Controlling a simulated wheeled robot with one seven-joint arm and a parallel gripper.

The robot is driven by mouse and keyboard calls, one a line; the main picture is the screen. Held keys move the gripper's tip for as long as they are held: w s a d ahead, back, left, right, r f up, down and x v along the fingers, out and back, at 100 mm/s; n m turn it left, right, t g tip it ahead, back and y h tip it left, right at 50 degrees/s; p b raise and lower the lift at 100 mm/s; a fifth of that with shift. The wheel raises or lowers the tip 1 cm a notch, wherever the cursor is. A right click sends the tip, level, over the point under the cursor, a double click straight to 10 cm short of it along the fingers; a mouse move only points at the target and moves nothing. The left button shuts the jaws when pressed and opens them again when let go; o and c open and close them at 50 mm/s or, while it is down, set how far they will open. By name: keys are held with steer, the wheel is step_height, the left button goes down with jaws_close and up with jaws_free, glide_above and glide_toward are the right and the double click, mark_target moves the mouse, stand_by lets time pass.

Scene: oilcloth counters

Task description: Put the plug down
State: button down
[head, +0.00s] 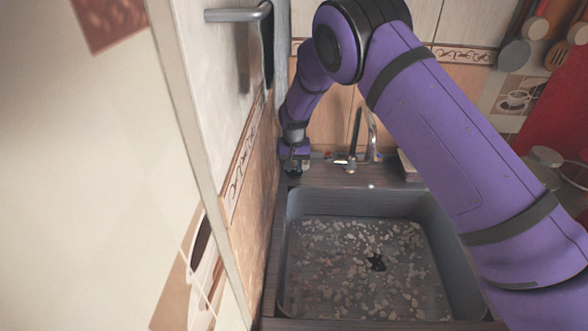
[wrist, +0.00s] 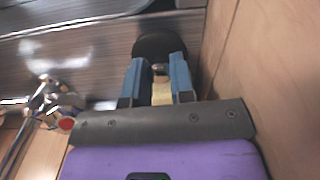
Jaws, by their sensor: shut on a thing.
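The plug (wrist: 160,45) is a dark round piece, seen in the wrist view just beyond my blue fingers. My gripper (wrist: 159,68) is shut on its small knob. In the head view my gripper (head: 296,164) points down at the counter strip behind the sink's back left corner. The plug (head: 293,174) shows there as a dark spot under the fingers, low over or on the counter; I cannot tell whether it touches. The fingers partly hide it.
The grey sink (head: 290,240) lies in front, with a speckled bottom and a black drain (head: 376,263). The tap (head: 352,160) stands right of my gripper.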

steer(key=shift+f, duration=0.75)
steer(key=shift+f, duration=0.15)
steer(key=c, duration=1)
jaws_free()
step_height(320, 180, up, 12)
steer(key=shift+r, duration=0.15)
